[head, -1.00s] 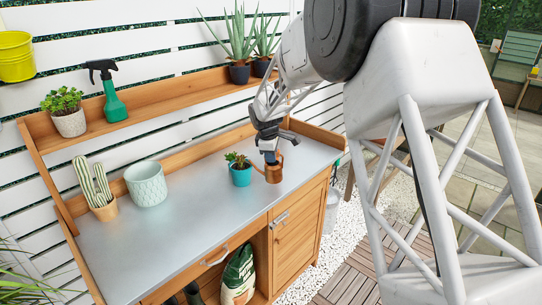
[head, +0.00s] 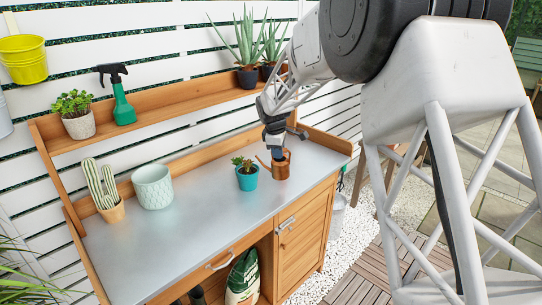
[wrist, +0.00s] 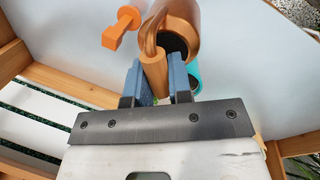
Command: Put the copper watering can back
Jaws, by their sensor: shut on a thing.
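The copper watering can (head: 281,171) is upright at the right part of the potting bench, its spout pointing left toward the teal pot. My gripper (head: 276,148) is shut on its handle from above; it appears held slightly above the bench top. In the wrist view the copper handle (wrist: 153,68) sits between the two blue-grey fingers (wrist: 156,82), with the can body (wrist: 185,20) beyond. The can's underside is hidden.
A teal pot with a small plant (head: 247,180) stands just left of the can. A pale patterned pot (head: 153,187) and a cactus pot (head: 113,213) are farther left. The shelf (head: 160,103) holds plants and a green spray bottle (head: 123,107). The bench front is clear.

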